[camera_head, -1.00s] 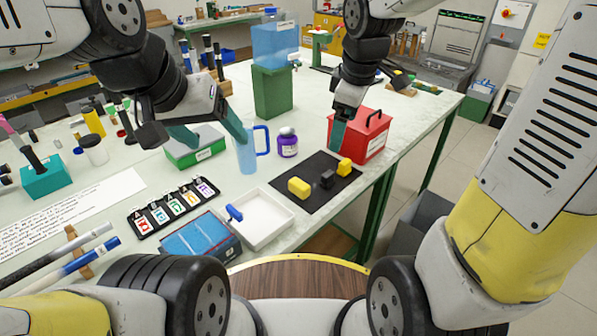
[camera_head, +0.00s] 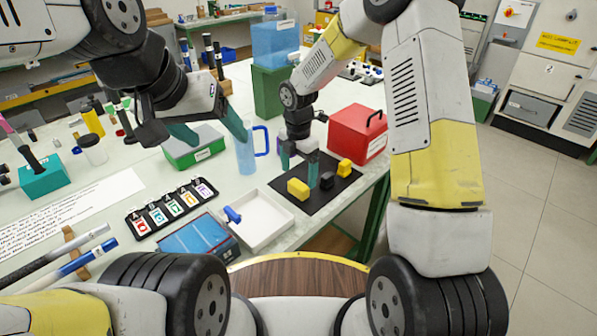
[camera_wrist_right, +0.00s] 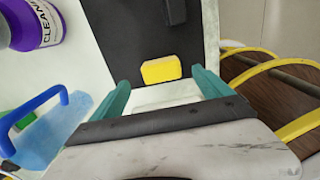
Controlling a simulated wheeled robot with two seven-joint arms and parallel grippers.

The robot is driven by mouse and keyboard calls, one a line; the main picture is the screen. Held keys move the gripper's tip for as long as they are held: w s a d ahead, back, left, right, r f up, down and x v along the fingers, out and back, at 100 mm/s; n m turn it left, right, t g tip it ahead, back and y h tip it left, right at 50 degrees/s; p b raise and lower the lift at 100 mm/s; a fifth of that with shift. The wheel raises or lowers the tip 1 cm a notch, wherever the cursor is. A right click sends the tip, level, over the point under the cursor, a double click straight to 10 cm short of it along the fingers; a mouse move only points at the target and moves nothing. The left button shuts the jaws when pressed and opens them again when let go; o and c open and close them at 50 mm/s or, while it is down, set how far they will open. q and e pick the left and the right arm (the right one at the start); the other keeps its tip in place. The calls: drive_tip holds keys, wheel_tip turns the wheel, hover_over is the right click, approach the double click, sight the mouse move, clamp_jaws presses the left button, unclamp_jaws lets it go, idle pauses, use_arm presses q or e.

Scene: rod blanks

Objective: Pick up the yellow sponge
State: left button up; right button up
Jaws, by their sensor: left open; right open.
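A yellow block that looks like the sponge (camera_head: 298,188) lies on the dark mat (camera_head: 308,205), near its left corner. My right gripper (camera_head: 299,168) is open, with its fingertips above the mat close to this block. In the right wrist view the yellow sponge (camera_wrist_right: 161,68) shows between and just beyond the open fingertips (camera_wrist_right: 161,85); no contact is visible. A black block (camera_head: 327,180) and a second yellow block (camera_head: 344,167) lie further right on the mat. My left gripper (camera_head: 212,130) is open and empty above the green box, beside the blue pitcher.
A red box (camera_head: 357,134) stands behind the mat. A white tray (camera_head: 262,238) with a blue-handled item is left of it. The blue pitcher (camera_head: 246,152) and a purple bottle (camera_wrist_right: 36,22) stand near my right gripper. The table edge lies close in front.

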sight(298, 184)
wheel_tip(298, 184, down, 6)
drive_tip(key=shift+s+r, duration=0.1)
drive_tip(key=shift+r, duration=0.15)
drive_tip(key=shift+c, duration=0.2)
drive_tip(key=c, duration=1.4)
drive_tip(key=shift+o, duration=0.2)
drive_tip(key=shift+r, duration=0.15)
drive_tip(key=shift+c, duration=0.2)
drive_tip(key=shift+r, duration=0.45)
wheel_tip(298, 184, up, 2)
drive_tip(key=shift+r, duration=0.2)
drive_tip(key=s+a, duration=0.1)
drive_tip(key=s, duration=0.4)
drive_tip(key=s+a+r, duration=0.1)
drive_tip(key=s, duration=0.4)
drive_tip(key=s+a, duration=0.1)
drive_tip(key=s, duration=0.4)
drive_tip(key=shift+s+a+r, duration=0.25)
drive_tip(key=shift+s+a, duration=0.05)
drive_tip(key=shift+a, duration=0.05)
